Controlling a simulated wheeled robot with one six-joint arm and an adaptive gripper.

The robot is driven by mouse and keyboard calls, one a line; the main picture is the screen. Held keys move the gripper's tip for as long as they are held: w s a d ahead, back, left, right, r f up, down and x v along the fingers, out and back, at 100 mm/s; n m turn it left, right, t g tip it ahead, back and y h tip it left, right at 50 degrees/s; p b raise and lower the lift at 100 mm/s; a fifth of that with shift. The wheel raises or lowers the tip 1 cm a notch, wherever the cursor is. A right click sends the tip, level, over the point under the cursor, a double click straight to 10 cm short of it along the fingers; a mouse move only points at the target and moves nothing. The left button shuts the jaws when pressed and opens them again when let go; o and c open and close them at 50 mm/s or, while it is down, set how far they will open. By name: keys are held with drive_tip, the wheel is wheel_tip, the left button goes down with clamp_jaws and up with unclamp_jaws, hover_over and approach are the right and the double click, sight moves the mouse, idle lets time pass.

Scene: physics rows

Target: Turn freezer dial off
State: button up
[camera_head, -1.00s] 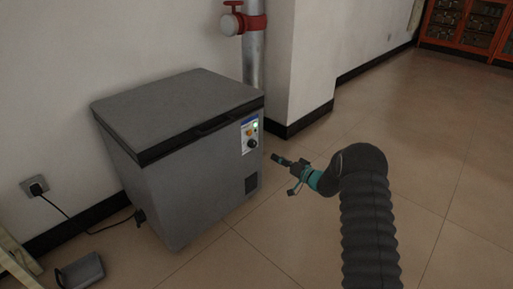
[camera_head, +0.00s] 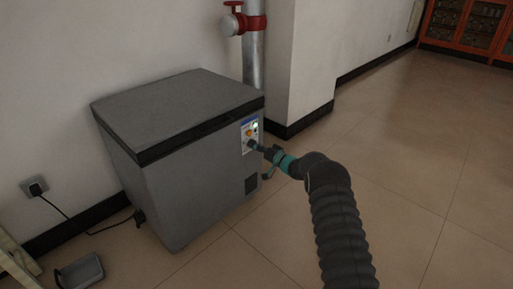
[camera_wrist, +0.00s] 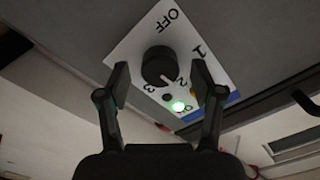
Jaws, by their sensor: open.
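In the wrist view the black round dial (camera_wrist: 160,66) sits on a white plate (camera_wrist: 140,40) marked OFF, 1, 2 and 3. Its pointer line is toward the 2 side, away from OFF. In the head view my gripper (camera_head: 262,149) is at the panel.
A red valve (camera_head: 238,22) on a metal pipe is above and behind the freezer. A wall corner (camera_head: 300,70) stands behind it to the right. A cord runs to a wall socket (camera_head: 35,186) at left. A grey box-like object (camera_head: 80,271) lies on the floor. Floor to the right is clear.

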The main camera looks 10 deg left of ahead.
drive_tip(key=c, duration=1.1)
drive_tip(key=shift+c, duration=0.2)
drive_tip(key=shift+f+b, duration=0.1)
drive_tip(key=shift+b, duration=0.3)
drive_tip(key=shift+n+b, duration=3.3)
drive_tip(key=shift+n, duration=8.6)
